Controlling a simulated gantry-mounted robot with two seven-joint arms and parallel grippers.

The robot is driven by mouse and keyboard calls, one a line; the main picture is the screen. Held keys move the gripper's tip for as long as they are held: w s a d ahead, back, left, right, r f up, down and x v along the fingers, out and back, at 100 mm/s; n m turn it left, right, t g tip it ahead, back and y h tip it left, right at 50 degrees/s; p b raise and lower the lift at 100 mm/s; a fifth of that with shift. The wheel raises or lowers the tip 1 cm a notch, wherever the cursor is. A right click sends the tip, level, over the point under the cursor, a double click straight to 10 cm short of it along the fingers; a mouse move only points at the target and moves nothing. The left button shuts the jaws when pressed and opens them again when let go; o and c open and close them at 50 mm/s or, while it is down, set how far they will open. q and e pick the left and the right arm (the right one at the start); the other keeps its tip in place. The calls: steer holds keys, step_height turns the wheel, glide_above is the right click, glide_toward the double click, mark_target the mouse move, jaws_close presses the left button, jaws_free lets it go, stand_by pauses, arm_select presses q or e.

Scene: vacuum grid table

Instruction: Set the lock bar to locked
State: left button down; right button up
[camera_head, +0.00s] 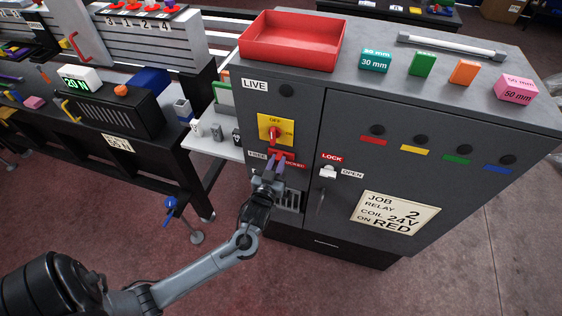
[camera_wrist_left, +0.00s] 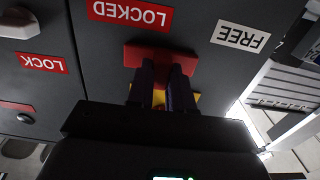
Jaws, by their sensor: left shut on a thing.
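The red lock bar (camera_head: 284,156) is on the cabinet front, below a yellow switch plate. It sits between the white FREE label (camera_head: 257,154) and the red LOCKED label (camera_head: 295,165). My left gripper (camera_head: 275,167) reaches it from below and is shut on it, hiding part of it. In the left wrist view, which is upside down, the lock bar (camera_wrist_left: 133,56) lies crosswise behind my gripper fingers (camera_wrist_left: 164,80). There the bar overlaps the LOCKED label (camera_wrist_left: 130,13) sideways and is clear of the FREE label (camera_wrist_left: 240,37). My right gripper is not in view.
The yellow switch plate (camera_head: 265,128) with a red handle is just above the bar. A white latch (camera_head: 328,171) between LOCK and OPEN labels is to the right. A red tray (camera_head: 290,62) and several blocks stand on the cabinet top.

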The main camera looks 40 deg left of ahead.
arm_select(q)
steer(key=shift+a, duration=0.1)
steer(key=c, duration=1)
jaws_free()
steer(key=shift+a, duration=0.1)
steer(key=shift+s, duration=0.15)
steer(key=v, duration=1)
steer(key=shift+s+d+p, duration=0.25)
steer(key=shift+p, duration=0.1)
